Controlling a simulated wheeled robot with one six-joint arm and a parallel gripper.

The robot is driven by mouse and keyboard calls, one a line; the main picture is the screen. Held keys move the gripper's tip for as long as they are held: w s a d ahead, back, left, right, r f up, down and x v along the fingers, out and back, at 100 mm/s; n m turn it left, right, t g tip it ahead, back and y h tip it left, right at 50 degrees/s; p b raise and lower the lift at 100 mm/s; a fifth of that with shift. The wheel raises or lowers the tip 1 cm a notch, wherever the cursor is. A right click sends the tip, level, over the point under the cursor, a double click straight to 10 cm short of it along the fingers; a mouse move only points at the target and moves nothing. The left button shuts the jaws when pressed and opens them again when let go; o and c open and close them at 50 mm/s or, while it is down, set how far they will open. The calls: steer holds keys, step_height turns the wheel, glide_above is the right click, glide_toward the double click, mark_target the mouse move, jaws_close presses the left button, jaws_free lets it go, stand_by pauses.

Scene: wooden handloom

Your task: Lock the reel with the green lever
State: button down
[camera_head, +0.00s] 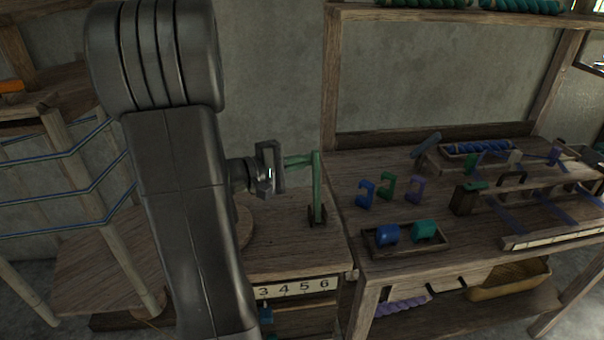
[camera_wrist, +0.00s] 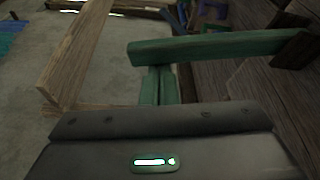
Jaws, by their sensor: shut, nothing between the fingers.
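The green lever (camera_head: 318,190) stands upright in a dark bracket on the small wooden table, with a short green handle sticking out left from near its top. In the wrist view the lever (camera_wrist: 220,46) lies across the picture, its handle running toward my gripper. My gripper (camera_head: 280,162) is shut and empty at the left end of the handle. I cannot tell whether it touches the handle; its fingertips are not clear in the wrist view. A wooden frame wound with blue strands (camera_head: 50,154), which looks like the reel, is at the left, partly hidden by my arm.
The workbench (camera_head: 345,235) at the right carries several coloured clips and a small tray (camera_head: 447,245) with blue and teal pieces. A number strip (camera_head: 293,288) is on the small table's front. A wicker basket (camera_head: 510,283) sits below the bench. Bare wall is behind the lever.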

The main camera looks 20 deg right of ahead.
steer(key=s+b, duration=0.1)
steer(key=b, duration=0.1)
steer(key=s+m+b, duration=0.1)
steer(key=s+b, duration=0.1)
steer(key=b, duration=0.1)
steer(key=shift+a, duration=0.35)
steer(key=s+m+b, duration=0.1)
steer(key=s+b, duration=0.1)
steer(key=b, duration=0.2)
steer(key=s+a+m+h+b, duration=0.1)
steer(key=s+m+b, duration=0.1)
steer(key=b, duration=0.3)
steer(key=s+m+h+b, duration=0.1)
steer(key=m+b, duration=0.1)
steer(key=b, duration=0.3)
steer(key=shift+s+a, duration=0.2)
steer(key=shift+s, duration=0.2)
steer(key=shift+s+m, duration=0.1)
steer(key=shift+m, duration=0.2)
steer(key=a, duration=0.7)
steer(key=shift+s+a+f, duration=0.15)
steer(key=shift+a+f, duration=0.15)
steer(key=shift+f, duration=0.05)
steer(key=shift+d, duration=0.15)
